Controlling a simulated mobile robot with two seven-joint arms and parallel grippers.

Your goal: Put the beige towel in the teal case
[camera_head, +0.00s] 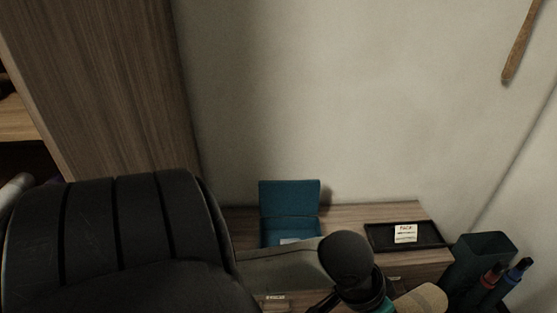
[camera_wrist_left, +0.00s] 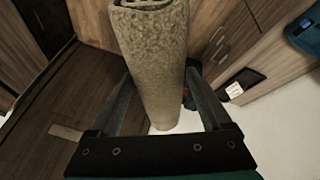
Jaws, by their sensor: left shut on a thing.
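The beige towel (camera_wrist_left: 152,60) is a rolled cylinder between the two fingers of my left gripper (camera_wrist_left: 158,85) in the left wrist view. The gripper is shut on it. In the head view, the towel (camera_head: 424,299) shows partly at the bottom edge, beside my left wrist. The teal case (camera_head: 289,208) stands open on the wooden cabinet, its lid upright at the back. My left forearm hides part of its front. In the left wrist view, a teal corner of the case (camera_wrist_left: 307,32) shows at the top right. My right gripper is not in view.
A black tray (camera_head: 378,237) with a white card (camera_head: 405,233) lies on the cabinet top (camera_head: 345,214), right of the case. A dark bin (camera_head: 483,253) with red and blue items stands further right. A tall wooden cabinet (camera_head: 110,80) is at left.

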